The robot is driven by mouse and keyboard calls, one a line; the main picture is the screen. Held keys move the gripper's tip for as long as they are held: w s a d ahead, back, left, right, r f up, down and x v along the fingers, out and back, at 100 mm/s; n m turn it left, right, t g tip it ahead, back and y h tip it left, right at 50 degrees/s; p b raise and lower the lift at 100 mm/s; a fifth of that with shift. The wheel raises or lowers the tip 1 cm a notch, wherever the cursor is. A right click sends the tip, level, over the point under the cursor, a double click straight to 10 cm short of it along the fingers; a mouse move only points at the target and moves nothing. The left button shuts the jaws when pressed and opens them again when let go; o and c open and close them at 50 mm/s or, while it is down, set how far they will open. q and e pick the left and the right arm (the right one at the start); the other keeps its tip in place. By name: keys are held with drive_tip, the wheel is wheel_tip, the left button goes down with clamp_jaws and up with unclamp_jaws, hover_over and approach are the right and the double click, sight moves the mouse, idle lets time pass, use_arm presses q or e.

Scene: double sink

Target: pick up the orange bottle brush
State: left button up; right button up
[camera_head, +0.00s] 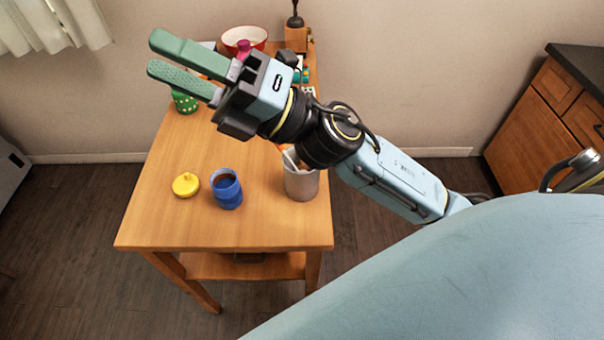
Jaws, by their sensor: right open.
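No orange bottle brush can be made out for certain. A small orange bit (283,147) shows at the top of a grey metal container (301,184), mostly hidden behind my right arm. Another orange patch (204,72) shows between the fingers of my right gripper, and I cannot tell what it belongs to. My right gripper (153,54) is open, with green fingers pointing left above the far left part of the wooden table. It does not visibly hold anything. My left gripper is not in view.
On the table (170,225) stand a blue cup (227,192), a yellow lidded item (185,185) and a green spotted item (184,102). A red-rimmed bowl (245,38) and a wooden grinder (296,38) are at the back. The table's front edge is clear.

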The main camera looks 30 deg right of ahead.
drive_tip(key=s+a+f+n+g+h, duration=0.25)
drive_tip(key=f+n+g, duration=0.25)
drive_tip(key=n+g, duration=0.3)
drive_tip(key=s+a+f+n+g+h, duration=0.1)
drive_tip(key=s+f+n+g+h, duration=0.35)
drive_tip(key=n, duration=0.55)
drive_tip(key=w+d+f+n+t+h, duration=0.1)
drive_tip(key=w+d+f+h, duration=0.15)
drive_tip(key=d+h, duration=0.35)
drive_tip(key=w+d+f+h, duration=0.1)
drive_tip(key=w+d+h, duration=0.25)
drive_tip(key=d, duration=0.45)
drive_tip(key=w+d+f+n+t+h, duration=0.1)
drive_tip(key=w+d+f+h, duration=0.1)
drive_tip(key=w+d+h, duration=0.3)
drive_tip(key=s+d+p+x, duration=0.1)
drive_tip(key=s+p+x, duration=0.1)
drive_tip(key=x, duration=1.1)
drive_tip(key=shift+s+f+y, duration=0.25)
drive_tip(key=shift+f+y, duration=0.05)
drive_tip(key=shift+y, duration=0.15)
drive_tip(key=shift+d, duration=0.1)
clamp_jaws()
unclamp_jaws()
drive_tip(key=shift+r, duration=0.1)
